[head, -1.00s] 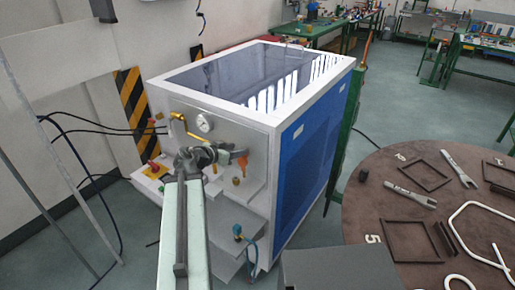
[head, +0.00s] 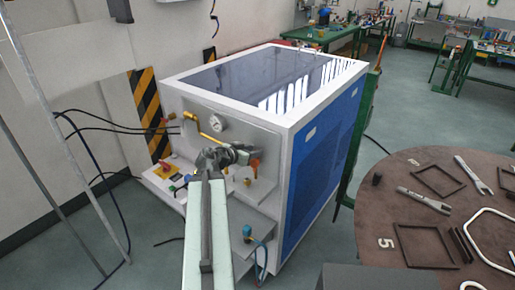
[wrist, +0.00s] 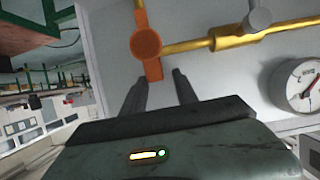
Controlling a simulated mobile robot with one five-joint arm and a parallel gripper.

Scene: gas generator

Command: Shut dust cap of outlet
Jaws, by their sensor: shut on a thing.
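An orange fitting with a round, cap-like disc and a short tab shows on the generator's front panel in the wrist view (wrist: 147,43), at the end of a brass pipe. I take it for the outlet's dust cap. It also shows as a small orange piece (head: 254,163) in the head view, right beside my gripper (head: 243,157). In the wrist view my gripper (wrist: 160,80) has its two dark fingers a little apart, with the orange tab between their tips, so it is shut on that tab. The outlet opening itself is not seen.
The generator (head: 250,112) stands ahead, with a pressure gauge (head: 217,123) and a yellow pipe (head: 207,136) close to my arm. A lower blue-and-brass fitting (head: 248,232) has a hose. A round brown table (head: 400,225) is at right. Metal poles stand at left.

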